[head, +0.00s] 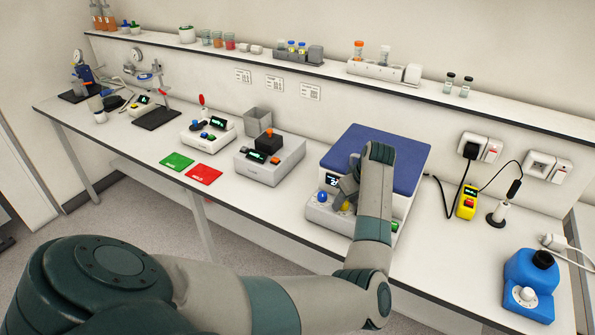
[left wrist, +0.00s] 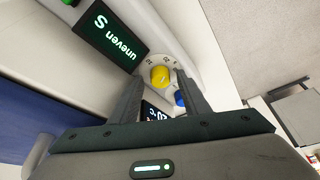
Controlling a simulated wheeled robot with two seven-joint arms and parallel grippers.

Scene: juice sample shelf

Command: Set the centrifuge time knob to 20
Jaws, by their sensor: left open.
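The centrifuge (head: 318,214) is a white-grey box with a closed blue lid (head: 370,150) right of the bench's middle. On its front is a yellow knob (head: 346,206) with a blue knob (head: 322,197) to its left. My left gripper (head: 346,197) is at this panel, open. In the left wrist view the yellow knob (left wrist: 160,76) shows between the fingertips of the gripper (left wrist: 161,84), with dial marks around it. Whether the fingers touch it I cannot tell. One display (left wrist: 110,38) reads "uneven" and "S", upside down; another (left wrist: 157,110) is partly hidden by a finger.
Left on the bench are a grey device with a black block (head: 268,139), a green mat (head: 177,161) and a red mat (head: 203,174). A yellow meter (head: 467,203) and a blue device (head: 530,285) stand right. A shelf (head: 500,108) runs above.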

